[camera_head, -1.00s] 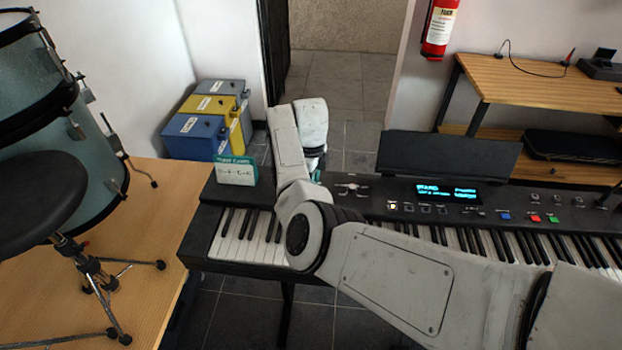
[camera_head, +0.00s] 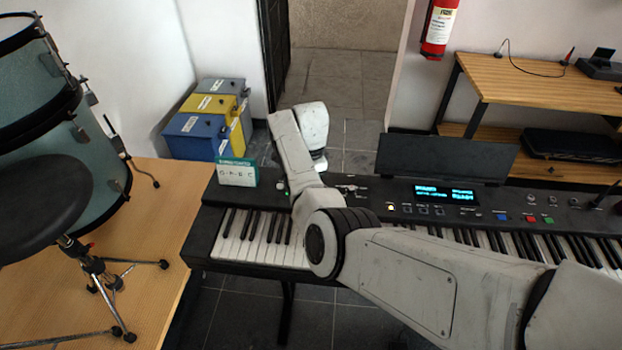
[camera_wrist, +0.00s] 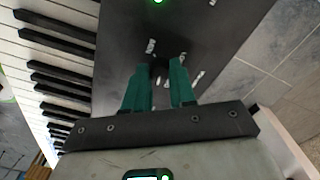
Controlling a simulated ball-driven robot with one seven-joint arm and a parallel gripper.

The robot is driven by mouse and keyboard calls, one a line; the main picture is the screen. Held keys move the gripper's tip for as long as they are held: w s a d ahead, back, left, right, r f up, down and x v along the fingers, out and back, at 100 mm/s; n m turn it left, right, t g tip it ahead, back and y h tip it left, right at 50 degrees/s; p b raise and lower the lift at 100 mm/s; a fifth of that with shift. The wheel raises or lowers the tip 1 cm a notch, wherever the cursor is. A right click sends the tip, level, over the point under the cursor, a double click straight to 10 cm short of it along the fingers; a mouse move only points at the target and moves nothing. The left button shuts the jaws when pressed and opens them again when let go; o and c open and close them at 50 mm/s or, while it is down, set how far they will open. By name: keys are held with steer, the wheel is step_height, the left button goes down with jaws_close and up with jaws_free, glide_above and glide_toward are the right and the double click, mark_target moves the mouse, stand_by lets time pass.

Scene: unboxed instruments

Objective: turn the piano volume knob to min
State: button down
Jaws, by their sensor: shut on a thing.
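The black piano (camera_head: 385,197) stands across the head view with its control panel behind the keys. My gripper (camera_wrist: 160,66) shows in the wrist view, its two green fingers pointing down at the panel. The fingers are close together on a small dark knob (camera_wrist: 160,72), which is mostly hidden between them. Short white marks lie on the panel around the fingertips. I cannot read which way the knob points. In the head view my arm hides the knob and the fingers.
A green and white card (camera_head: 237,173) stands at the piano's left end. The lit display (camera_head: 445,193) and music rest (camera_head: 446,157) are to the right of my arm. A drum stool (camera_head: 45,195) is at left, and battery-like boxes (camera_head: 205,122) stand behind.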

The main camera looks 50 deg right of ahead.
steer(key=n+p, duration=0.1)
steer(key=n, duration=0.4)
steer(key=shift+r+n, duration=0.1)
steer(key=shift+n, duration=0.2)
steer(key=n+p, duration=0.1)
steer(key=n, duration=0.4)
steer(key=shift+n, duration=0.3)
steer(key=n+p, duration=0.1)
steer(key=n, duration=0.9)
steer(key=shift+n, duration=0.4)
steer(key=n, duration=0.5)
steer(key=shift+p, duration=0.4)
steer(key=n, duration=0.5)
steer(key=shift+n, duration=0.4)
steer(key=n, duration=0.5)
steer(key=shift+n, duration=2.6)
